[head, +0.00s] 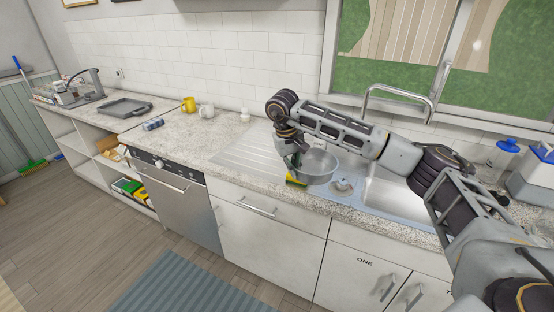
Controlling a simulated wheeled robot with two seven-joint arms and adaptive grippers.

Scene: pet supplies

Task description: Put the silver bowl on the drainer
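The silver bowl (318,168) is upright at the right end of the drainer (245,152), near the counter's front edge. My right gripper (295,164) points down at the bowl's left rim, and its fingers overlap the rim in the head view. The fingers are small and dark here, so I cannot tell whether they are closed on the rim or just beside it. I cannot tell whether the bowl rests on the surface or is slightly above it. The ridged drainer is bare to the left of the bowl. My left gripper is not in view.
A yellow and green sponge (296,181) lies just below-left of the bowl. The sink basin (386,194) and faucet (398,92) are to the right, partly behind my arm.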

